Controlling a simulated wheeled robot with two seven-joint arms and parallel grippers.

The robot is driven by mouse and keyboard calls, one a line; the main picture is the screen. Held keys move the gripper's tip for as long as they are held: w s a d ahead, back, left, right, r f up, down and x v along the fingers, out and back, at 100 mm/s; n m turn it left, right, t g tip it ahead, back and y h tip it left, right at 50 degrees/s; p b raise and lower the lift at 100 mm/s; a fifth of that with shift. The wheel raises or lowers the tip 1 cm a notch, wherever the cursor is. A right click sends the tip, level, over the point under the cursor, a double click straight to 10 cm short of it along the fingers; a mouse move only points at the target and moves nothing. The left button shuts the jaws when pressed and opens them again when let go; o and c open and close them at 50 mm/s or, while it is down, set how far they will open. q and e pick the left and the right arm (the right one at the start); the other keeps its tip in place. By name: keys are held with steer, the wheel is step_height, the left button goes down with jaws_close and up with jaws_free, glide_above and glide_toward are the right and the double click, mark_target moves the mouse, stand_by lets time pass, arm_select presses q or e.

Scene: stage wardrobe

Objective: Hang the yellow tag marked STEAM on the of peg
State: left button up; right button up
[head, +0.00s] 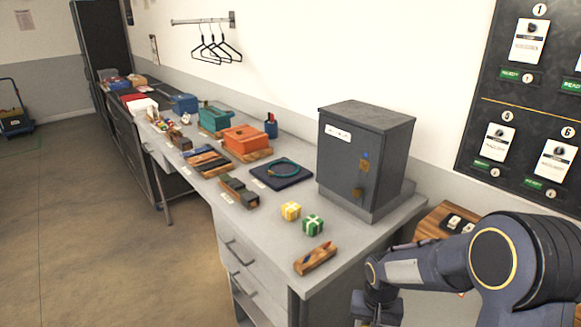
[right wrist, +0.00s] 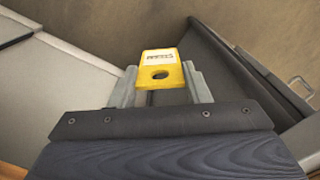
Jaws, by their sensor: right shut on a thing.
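The yellow tag (right wrist: 160,78) shows in the right wrist view, with a white label whose print is too small to read and an oval hole below it. My right gripper (right wrist: 161,88) is shut on it, one grey finger at each side. In the head view my right arm reaches down at the lower right, past the bench's near end; its gripper is mostly cut off by the bottom edge. My left gripper is not in view. The named peg cannot be made out; a dark wall board (head: 528,100) at the right carries white cards and green labels.
The grey bench (head: 275,210) holds a dark metal cabinet (head: 362,155), an orange box (head: 246,138), two small gift boxes and a wooden block (head: 315,258). A small wooden stand (head: 432,222) is beside the arm. Hangers (head: 215,47) hang from a wall rail. Open floor lies left.

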steer(key=n, duration=0.1)
steer(key=f+n, duration=0.1)
steer(key=n, duration=0.1)
steer(key=shift+d+f, duration=0.15)
steer(key=shift+d, duration=0.05)
steer(key=r+m, duration=0.1)
steer(key=m, duration=0.1)
steer(key=r+m, duration=0.1)
steer(key=m, duration=0.1)
steer(key=a+m, duration=0.1)
steer(key=m, duration=0.1)
steer(key=shift+r, duration=0.4)
steer(key=m, duration=0.1)
steer(key=r+m, duration=0.1)
steer(key=m, duration=0.2)
steer(key=shift+a+r, duration=0.3)
